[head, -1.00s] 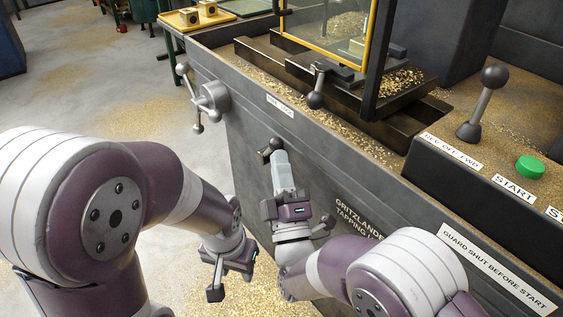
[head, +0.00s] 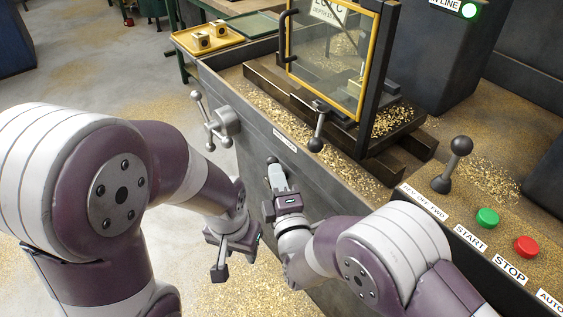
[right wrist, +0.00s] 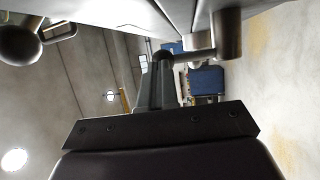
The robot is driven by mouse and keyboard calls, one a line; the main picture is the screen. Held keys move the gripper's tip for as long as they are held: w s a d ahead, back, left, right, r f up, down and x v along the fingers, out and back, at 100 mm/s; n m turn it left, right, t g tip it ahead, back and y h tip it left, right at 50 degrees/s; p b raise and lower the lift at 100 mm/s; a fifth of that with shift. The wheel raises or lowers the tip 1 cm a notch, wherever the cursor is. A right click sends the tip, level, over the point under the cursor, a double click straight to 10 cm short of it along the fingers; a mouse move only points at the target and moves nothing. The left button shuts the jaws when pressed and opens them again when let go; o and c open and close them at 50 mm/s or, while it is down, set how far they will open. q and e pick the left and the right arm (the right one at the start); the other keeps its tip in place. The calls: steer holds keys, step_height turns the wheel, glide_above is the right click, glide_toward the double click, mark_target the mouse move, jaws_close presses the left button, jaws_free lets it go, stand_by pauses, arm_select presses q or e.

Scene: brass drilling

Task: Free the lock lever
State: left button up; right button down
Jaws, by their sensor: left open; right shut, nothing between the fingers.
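The lock lever shows as a dark ball knob (head: 272,160) on the machine's front face, just below a small white label (head: 285,138). Most of the lever is hidden behind my right gripper. My right gripper (head: 276,175) is shut and empty, with its fingertips right at the knob; whether they touch is unclear. In the right wrist view, the shut fingers (right wrist: 158,88) end by a small dark ball, with a grey cylindrical hub (right wrist: 228,32) to its right. My left gripper (head: 220,262) is open and empty, low over the floor, away from the machine.
A spoked handwheel (head: 226,122) sits left on the front face. A ball-ended lever (head: 316,144) hangs above, by the yellow-framed guard (head: 340,60). A control lever (head: 452,165), green button (head: 487,218) and red button (head: 526,246) lie right. Brass chips cover the bed.

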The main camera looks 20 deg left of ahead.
steer(key=w+a+r+n+g+h+p, duration=0.1)
steer(key=w+a+n+g+h+p, duration=0.1)
steer(key=p, duration=1.1)
steer(key=w+a+g+h, duration=0.1)
steer(key=w+a+g, duration=0.1)
steer(key=a, duration=0.1)
steer(key=shift+a+r+g, duration=0.25)
steer(key=shift+r+g, duration=0.1)
steer(key=shift+g, duration=0.05)
steer(key=shift+w, duration=0.1)
steer(key=shift+r, duration=0.15)
